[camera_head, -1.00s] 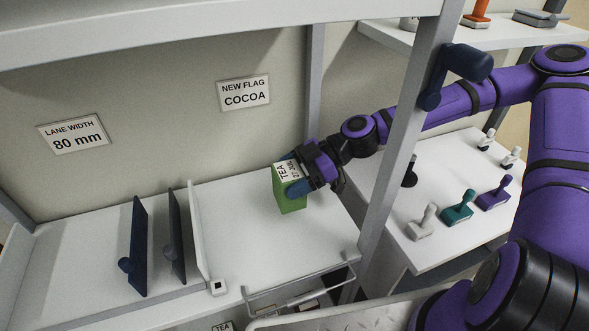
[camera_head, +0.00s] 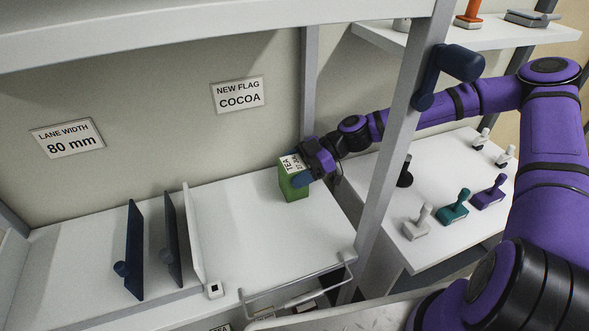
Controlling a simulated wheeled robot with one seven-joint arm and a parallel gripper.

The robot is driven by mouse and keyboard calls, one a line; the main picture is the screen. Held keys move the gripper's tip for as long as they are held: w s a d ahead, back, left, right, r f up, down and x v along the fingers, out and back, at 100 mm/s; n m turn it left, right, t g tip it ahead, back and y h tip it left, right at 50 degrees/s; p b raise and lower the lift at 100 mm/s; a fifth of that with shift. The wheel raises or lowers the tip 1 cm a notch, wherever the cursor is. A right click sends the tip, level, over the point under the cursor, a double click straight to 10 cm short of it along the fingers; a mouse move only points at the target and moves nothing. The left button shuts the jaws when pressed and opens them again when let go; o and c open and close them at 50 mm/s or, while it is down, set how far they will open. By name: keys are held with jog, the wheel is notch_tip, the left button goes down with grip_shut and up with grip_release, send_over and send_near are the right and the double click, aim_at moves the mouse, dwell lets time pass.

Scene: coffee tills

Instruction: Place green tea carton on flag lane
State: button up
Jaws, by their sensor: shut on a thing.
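The green tea carton (camera_head: 293,188) has a white top marked TEA. It is upright on or just above the right part of the white shelf (camera_head: 245,240); I cannot tell whether its base touches. My gripper (camera_head: 304,174) is shut on the carton from its right side and hides part of it. No lane is visibly marked as the flag lane; a small white tag with a dark square (camera_head: 214,290) sits at the shelf's front edge, left of the carton.
A white divider (camera_head: 194,235) and two dark dividers (camera_head: 135,250) stand on the left of the shelf. A sign reads NEW FLAG COCOA (camera_head: 239,95); another reads LANE WIDTH 80 mm (camera_head: 67,138). A grey post (camera_head: 398,150) stands before my arm. Several stamps stand on the right table (camera_head: 440,190).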

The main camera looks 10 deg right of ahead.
jog(key=o, duration=1)
jog(key=v, duration=1.2)
jog(key=shift+r, duration=0.1)
